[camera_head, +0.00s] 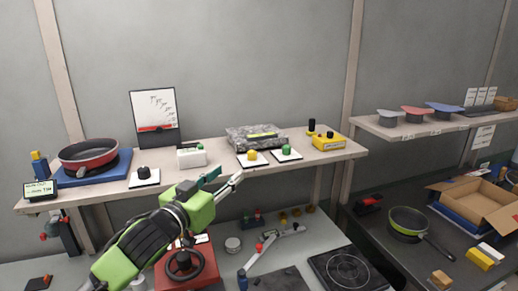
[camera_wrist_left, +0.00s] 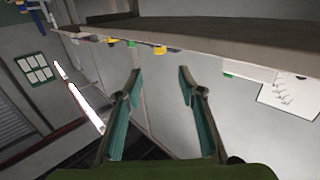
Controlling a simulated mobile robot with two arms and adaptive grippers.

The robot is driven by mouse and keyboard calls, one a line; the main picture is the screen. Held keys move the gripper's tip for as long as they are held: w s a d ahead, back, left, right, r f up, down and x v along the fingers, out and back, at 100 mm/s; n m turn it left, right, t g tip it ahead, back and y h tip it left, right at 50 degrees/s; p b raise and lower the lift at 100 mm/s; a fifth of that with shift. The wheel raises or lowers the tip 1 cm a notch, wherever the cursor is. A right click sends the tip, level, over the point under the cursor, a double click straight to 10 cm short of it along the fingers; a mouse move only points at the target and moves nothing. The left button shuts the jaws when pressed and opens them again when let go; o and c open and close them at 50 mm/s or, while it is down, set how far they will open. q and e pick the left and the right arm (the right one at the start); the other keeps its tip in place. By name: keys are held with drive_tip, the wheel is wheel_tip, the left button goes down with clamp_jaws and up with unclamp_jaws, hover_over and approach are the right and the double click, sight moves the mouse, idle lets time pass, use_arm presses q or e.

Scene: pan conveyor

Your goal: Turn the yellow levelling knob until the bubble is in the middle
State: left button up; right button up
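The yellow knob (camera_head: 252,155) stands on a white plate on the upper shelf. Behind it, a speckled grey slab (camera_head: 240,140) carries a yellow-and-black bar (camera_head: 263,135) that looks like a level; its bubble is too small to make out. A green knob (camera_head: 286,150) on its own plate stands just right of the yellow one. My left gripper (camera_head: 222,181) is at the shelf's front edge, left of and below the yellow knob, apart from it. In the left wrist view its fingers (camera_wrist_left: 160,72) are spread with nothing between them. My right gripper is not in view.
The shelf (camera_head: 215,168) also holds a red pan (camera_head: 88,153), a black knob (camera_head: 144,172), a white box (camera_head: 191,156) and a yellow box (camera_head: 328,142). The shelf edge (camera_wrist_left: 190,32) crosses the left wrist view.

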sight(250, 154)
use_arm(q)
drive_tip(key=p+x, duration=0.1)
drive_tip(key=x, duration=0.2)
drive_tip(key=p+x, duration=0.1)
drive_tip(key=x, duration=0.3)
drive_tip(key=p+x, duration=0.2)
drive_tip(key=x, duration=0.2)
drive_tip(key=shift+w+r, duration=0.1)
drive_tip(key=shift+r, duration=0.15)
drive_tip(key=shift+w+d, duration=0.2)
drive_tip(key=shift+w, duration=0.1)
drive_tip(key=shift+w+d, duration=0.25)
drive_tip(key=shift+w, duration=0.2)
drive_tip(key=shift+w+f, duration=0.1)
clamp_jaws()
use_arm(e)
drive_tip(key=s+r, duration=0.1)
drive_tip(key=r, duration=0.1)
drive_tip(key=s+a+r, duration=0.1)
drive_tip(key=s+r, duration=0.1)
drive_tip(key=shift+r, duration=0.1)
